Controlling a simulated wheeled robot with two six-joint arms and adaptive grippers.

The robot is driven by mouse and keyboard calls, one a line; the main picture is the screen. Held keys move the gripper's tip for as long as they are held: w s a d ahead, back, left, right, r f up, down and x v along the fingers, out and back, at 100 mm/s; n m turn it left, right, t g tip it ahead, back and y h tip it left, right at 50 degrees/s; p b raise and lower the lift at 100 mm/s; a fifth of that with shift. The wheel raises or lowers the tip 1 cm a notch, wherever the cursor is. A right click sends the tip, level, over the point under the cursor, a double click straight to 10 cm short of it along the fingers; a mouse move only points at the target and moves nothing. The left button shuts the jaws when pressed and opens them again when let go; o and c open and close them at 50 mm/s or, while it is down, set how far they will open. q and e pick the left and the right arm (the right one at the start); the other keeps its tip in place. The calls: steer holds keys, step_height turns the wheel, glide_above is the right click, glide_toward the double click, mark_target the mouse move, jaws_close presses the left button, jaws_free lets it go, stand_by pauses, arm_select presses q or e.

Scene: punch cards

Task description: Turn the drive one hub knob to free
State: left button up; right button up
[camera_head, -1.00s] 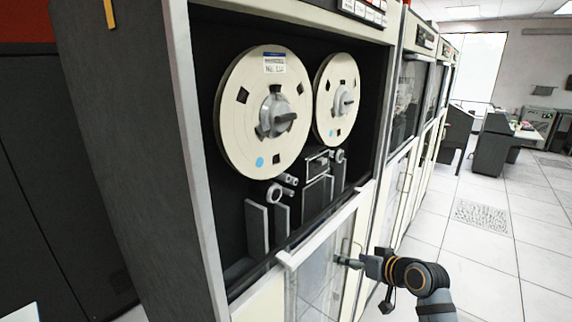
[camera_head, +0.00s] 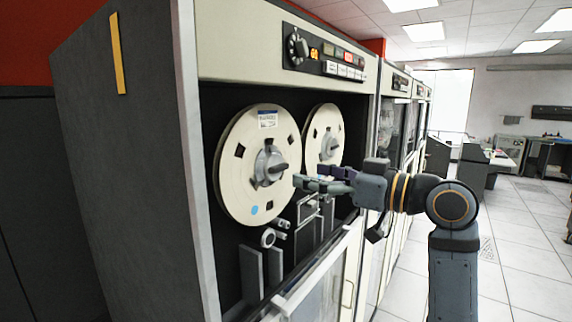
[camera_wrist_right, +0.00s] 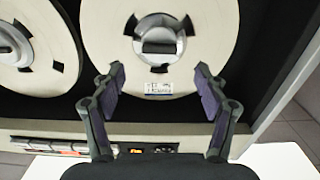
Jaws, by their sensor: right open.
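The nearest tape drive holds two cream reels. The left reel (camera_head: 236,190) has a label and a blue dot. Its grey hub knob (camera_head: 275,169) has a dark bar lying roughly level. My right gripper (camera_head: 311,179) is open and empty, in front of the reels, right of the left hub. The right wrist view, upside down, shows the labelled reel's hub knob (camera_wrist_right: 158,46) ahead, beyond and between the spread fingers (camera_wrist_right: 160,80). No contact shows. My left gripper is not in view.
Above the reels is a control panel (camera_head: 325,60) with a dial and lit buttons. Below them are tape guides (camera_head: 268,238) and a glass door with a pale top rail (camera_head: 318,270). More cabinets stand to the right, beside open tiled floor (camera_head: 520,230).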

mark_target(282, 169)
steer(key=p+x, duration=0.2)
steer(key=x, duration=0.4)
steer(key=shift+w+a+r, duration=0.1)
steer(key=shift+w+a, duration=0.1)
steer(key=shift+a, duration=0.1)
steer(key=shift+w+a+p, duration=0.2)
steer(key=shift+a+p, duration=0.1)
steer(key=shift+w+d+f, duration=0.1)
steer(key=shift+f, duration=0.1)
steer(key=c, duration=1.1)
steer(key=shift+o, duration=0.2)
